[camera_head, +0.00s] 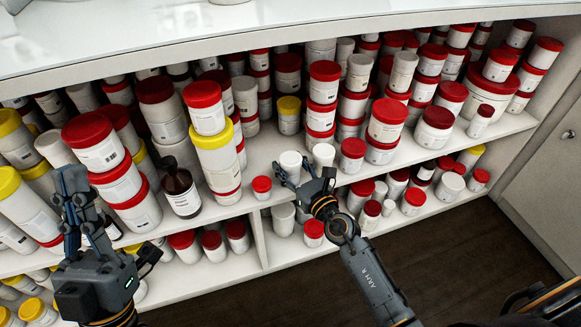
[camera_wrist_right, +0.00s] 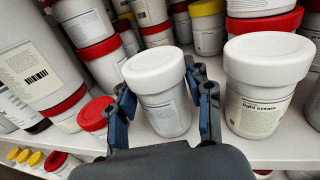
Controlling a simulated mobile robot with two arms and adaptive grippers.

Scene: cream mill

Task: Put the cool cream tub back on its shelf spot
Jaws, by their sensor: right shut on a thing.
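A white tub with a white lid (camera_wrist_right: 156,88) stands between the fingers of my right gripper (camera_wrist_right: 165,98) in the right wrist view. The gripper is shut on it. Its label faces partly away and I cannot read it, so I cannot confirm that it is the cool cream tub. In the head view this tub (camera_head: 291,163) is upright at the shelf's front, at my right gripper (camera_head: 305,180). I cannot tell whether its base touches the board. My left gripper (camera_head: 85,205) is at the far left, before the shelf; its opening is unclear.
A second white-lidded tub (camera_wrist_right: 265,88), labelled light cream, stands close on the right. A small red-lidded jar (camera_head: 262,187) and a brown bottle (camera_head: 181,190) stand to the left. Stacked red-lidded and yellow-lidded tubs crowd behind. Bare shelf board (camera_head: 262,150) shows behind the held tub.

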